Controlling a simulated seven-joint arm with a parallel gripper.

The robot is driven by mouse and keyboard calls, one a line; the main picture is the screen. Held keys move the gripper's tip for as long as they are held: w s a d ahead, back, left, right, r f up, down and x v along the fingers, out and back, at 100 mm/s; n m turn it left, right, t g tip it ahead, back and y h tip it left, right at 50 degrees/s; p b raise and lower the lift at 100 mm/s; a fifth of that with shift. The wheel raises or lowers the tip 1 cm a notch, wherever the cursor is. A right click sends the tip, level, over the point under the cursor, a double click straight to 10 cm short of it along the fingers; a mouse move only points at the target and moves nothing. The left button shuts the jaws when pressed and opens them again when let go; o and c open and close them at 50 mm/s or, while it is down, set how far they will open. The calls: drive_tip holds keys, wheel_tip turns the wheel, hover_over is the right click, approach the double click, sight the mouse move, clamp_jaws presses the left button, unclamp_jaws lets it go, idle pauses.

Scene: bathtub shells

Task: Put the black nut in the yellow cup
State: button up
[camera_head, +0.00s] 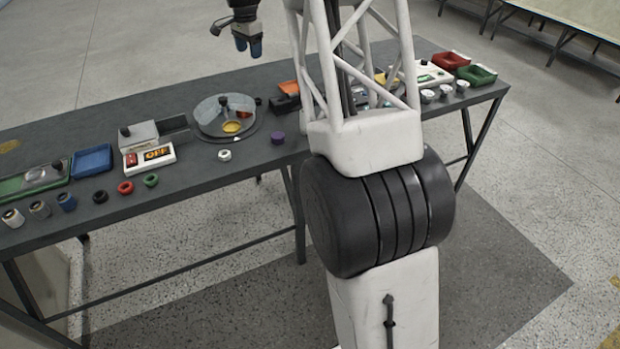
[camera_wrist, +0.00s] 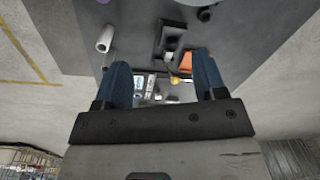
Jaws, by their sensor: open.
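A black ring-shaped nut (camera_head: 100,197) lies on the grey table at the left, beside a red nut and a green nut. A small round yellow piece (camera_head: 231,127), which looks like the yellow cup, sits in the round tray (camera_head: 212,134) near the middle. Another yellow item (camera_head: 380,79) shows partly behind my arm's lattice; its shape is unclear. My gripper (camera_head: 249,50) has blue fingers and hangs over the table's far side, away from the black nut. In the wrist view my gripper (camera_wrist: 162,85) is open and empty, fingers wide apart.
A red nut (camera_head: 125,187), green nut (camera_head: 151,179), white nut (camera_head: 224,155) and purple nut (camera_head: 277,138) line the near edge. A blue tray (camera_head: 92,161) and a box with an orange display (camera_head: 150,158) stand behind. Red (camera_head: 450,60) and green bins (camera_head: 478,76) are far right.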

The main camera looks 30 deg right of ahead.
drive_tip(key=s+a+r+n, duration=0.2)
drive_tip(key=s+r, duration=0.2)
drive_tip(key=s, duration=0.7)
drive_tip(key=s+a+r+n+t, duration=0.1)
drive_tip(key=s+a+r+n, duration=0.15)
drive_tip(key=s, duration=0.75)
drive_tip(key=s+a+r+n, duration=0.2)
drive_tip(key=s+r, duration=0.3)
drive_tip(key=s, duration=0.6)
drive_tip(key=s+a+f+n, duration=0.1)
drive_tip(key=s+f+n, duration=0.1)
drive_tip(key=s, duration=0.8)
drive_tip(key=s+a+f+n, duration=0.1)
drive_tip(key=s+f+n, duration=0.1)
drive_tip(key=s, duration=0.9)
drive_tip(key=s+a+f+n+t, duration=0.1)
drive_tip(key=s+f+n, duration=0.2)
drive_tip(key=s, duration=0.8)
drive_tip(key=shift+a+f, duration=0.15)
drive_tip(key=shift+f, duration=0.5)
drive_tip(key=shift+o, duration=0.5)
